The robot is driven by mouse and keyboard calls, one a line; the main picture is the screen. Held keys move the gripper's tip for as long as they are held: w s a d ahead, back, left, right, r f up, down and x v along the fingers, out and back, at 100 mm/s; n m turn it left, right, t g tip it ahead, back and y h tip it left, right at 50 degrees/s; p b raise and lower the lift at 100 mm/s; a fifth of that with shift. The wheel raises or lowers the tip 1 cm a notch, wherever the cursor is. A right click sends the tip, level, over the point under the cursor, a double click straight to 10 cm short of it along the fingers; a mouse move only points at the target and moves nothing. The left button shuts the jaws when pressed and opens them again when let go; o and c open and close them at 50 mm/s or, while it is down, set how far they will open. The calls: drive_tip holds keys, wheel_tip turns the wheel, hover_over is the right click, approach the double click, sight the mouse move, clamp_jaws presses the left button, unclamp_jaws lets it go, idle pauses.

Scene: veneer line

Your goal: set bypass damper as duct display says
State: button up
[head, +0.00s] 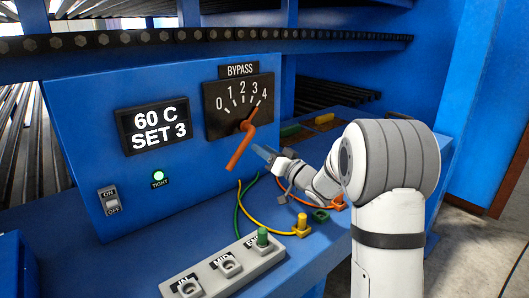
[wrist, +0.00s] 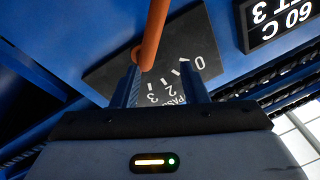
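The duct display (head: 158,124) reads "60 C SET 3"; part of it shows in the wrist view (wrist: 282,14). The black BYPASS dial (head: 225,122) is marked 0 to 4. The orange damper lever (head: 240,150) slants down and left from the hub; in the wrist view the lever (wrist: 155,30) comes in from the top. My gripper (head: 262,152) is just right of the lever, apparently apart from it. In the wrist view my gripper (wrist: 158,75) has its fingers spread, with nothing clearly clamped between them.
An ON/OFF switch (head: 112,205) and a lit green TIGHT lamp (head: 158,177) are on the blue panel's lower left. Below, a grey socket strip (head: 228,268) holds a green plug (head: 262,238). A yellow plug (head: 302,226) and loose cables lie on the blue ledge under my gripper.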

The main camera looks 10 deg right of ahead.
drive_tip(key=shift+s+a+r+n, duration=0.15)
drive_tip(key=shift+s+a+n, duration=0.15)
drive_tip(key=shift+n, duration=0.2)
drive_tip(key=shift+c, duration=1.4)
drive_tip(key=s+a+n+h, duration=0.1)
drive_tip(key=s+n, duration=0.1)
drive_tip(key=n, duration=0.1)
drive_tip(key=s+a+r+n+h, duration=0.1)
drive_tip(key=s+n, duration=0.2)
drive_tip(key=s+a+n+h, duration=0.1)
drive_tip(key=s+n, duration=0.1)
drive_tip(key=n, duration=0.2)
drive_tip(key=shift+s+a+r, duration=0.15)
drive_tip(key=shift+s+a, duration=0.05)
drive_tip(key=shift+a, duration=0.2)
clamp_jaws()
drive_tip(key=w+a+f+n+p, duration=0.1)
drive_tip(key=w+a+f, duration=0.2)
drive_tip(key=w, duration=0.6)
drive_tip(key=shift+w+a+f+h, duration=0.15)
drive_tip(key=shift+w+a+h, duration=0.15)
drive_tip(key=shift+w+a, duration=0.1)
